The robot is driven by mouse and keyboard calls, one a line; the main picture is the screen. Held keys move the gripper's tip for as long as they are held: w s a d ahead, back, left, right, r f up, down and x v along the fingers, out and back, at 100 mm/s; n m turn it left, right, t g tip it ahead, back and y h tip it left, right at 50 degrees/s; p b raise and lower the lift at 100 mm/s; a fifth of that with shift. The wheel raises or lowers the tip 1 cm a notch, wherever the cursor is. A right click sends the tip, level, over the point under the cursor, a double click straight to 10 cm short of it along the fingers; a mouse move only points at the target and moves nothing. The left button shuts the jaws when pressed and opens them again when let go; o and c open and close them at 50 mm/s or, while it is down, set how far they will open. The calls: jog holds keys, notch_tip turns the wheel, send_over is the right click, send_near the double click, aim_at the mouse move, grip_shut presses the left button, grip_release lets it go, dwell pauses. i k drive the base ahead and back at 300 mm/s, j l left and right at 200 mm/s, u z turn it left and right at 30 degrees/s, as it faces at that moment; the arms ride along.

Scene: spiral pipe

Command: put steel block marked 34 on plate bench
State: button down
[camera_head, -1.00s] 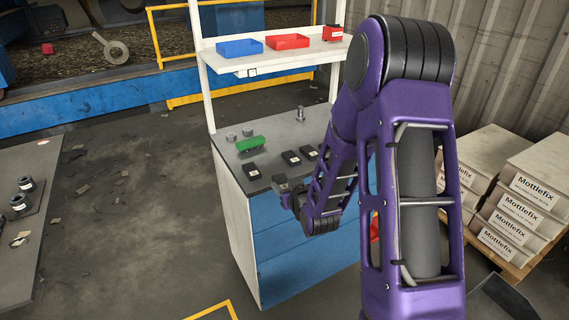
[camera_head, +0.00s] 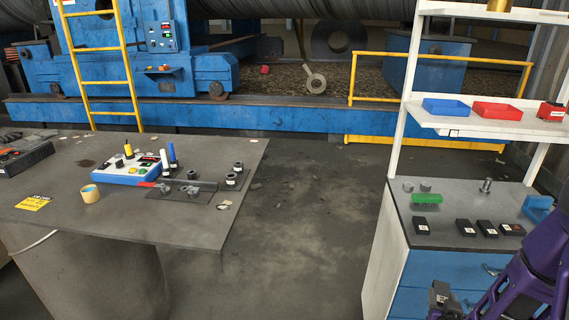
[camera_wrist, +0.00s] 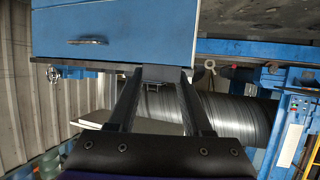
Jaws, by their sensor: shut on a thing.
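My gripper (camera_head: 441,300) is at the lower right of the head view, in front of the blue drawer bench. In the wrist view its two fingers (camera_wrist: 160,80) are shut on a small grey steel block (camera_wrist: 163,73). The block's marking cannot be read in either view. A grey-topped table (camera_head: 190,232) stands at left, well apart from my gripper, with a dark plate (camera_head: 205,187) bearing several dark bushings. No label shows which surface is the plate bench.
The drawer bench (camera_head: 408,236) holds several black labelled blocks (camera_head: 487,228), a green part (camera_head: 426,198) and small cylinders. Its shelf holds blue (camera_head: 445,106) and red (camera_head: 497,111) trays.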

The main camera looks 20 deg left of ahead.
aim_at(114, 207)
jog(key=k+j+u, duration=0.15)
jog(key=j, duration=0.7)
jog(key=k+j+u, duration=0.1)
jog(key=j, duration=0.75)
jog(key=k+j+u, duration=0.15)
jog(key=j, duration=0.75)
jog(key=k+j+u, duration=0.15)
jog(key=j, duration=0.75)
